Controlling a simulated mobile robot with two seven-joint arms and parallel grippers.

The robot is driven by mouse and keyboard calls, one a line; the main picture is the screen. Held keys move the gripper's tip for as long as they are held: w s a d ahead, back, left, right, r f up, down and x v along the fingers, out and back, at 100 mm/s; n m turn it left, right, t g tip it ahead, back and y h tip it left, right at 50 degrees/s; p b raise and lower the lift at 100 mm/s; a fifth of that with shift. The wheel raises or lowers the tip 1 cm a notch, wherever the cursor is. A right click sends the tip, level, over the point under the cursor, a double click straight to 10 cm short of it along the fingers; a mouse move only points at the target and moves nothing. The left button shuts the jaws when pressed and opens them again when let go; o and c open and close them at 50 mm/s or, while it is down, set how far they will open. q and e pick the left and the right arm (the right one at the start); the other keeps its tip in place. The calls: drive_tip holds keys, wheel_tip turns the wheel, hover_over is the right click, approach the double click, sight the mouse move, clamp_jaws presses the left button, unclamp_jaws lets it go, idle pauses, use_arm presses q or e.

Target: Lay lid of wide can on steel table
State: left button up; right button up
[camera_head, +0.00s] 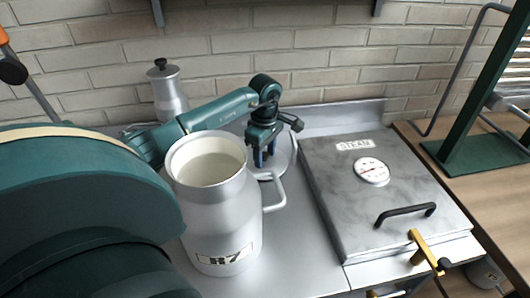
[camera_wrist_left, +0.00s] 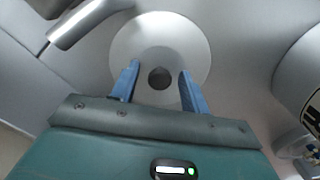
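The wide can (camera_head: 213,205) stands upright on the steel table (camera_head: 290,262), labelled R7. Its mouth is uncovered and shows a pale, creamy inside. The lid (camera_head: 286,150), a round grey disc, appears to lie on the steel table behind the can's handle. In the left wrist view the lid (camera_wrist_left: 140,45) shows with its dark round knob (camera_wrist_left: 160,77). My left gripper (camera_head: 263,158) points down over the lid. Its blue fingers (camera_wrist_left: 157,88) are spread, one on each side of the knob, with gaps to it. My right gripper is out of view.
A narrow can (camera_head: 167,92) with a black knob stands behind, near the brick wall. A steel box (camera_head: 345,205) marked STEAM, with a gauge and black handle, fills the right of the table. Bare steel lies in front, between can and box.

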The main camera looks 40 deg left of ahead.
sight(265, 154)
use_arm(q)
wheel_tip(265, 154, up, 12)
drive_tip(key=b, duration=0.1)
drive_tip(key=shift+r, duration=0.2)
idle(0.3)
idle(0.5)
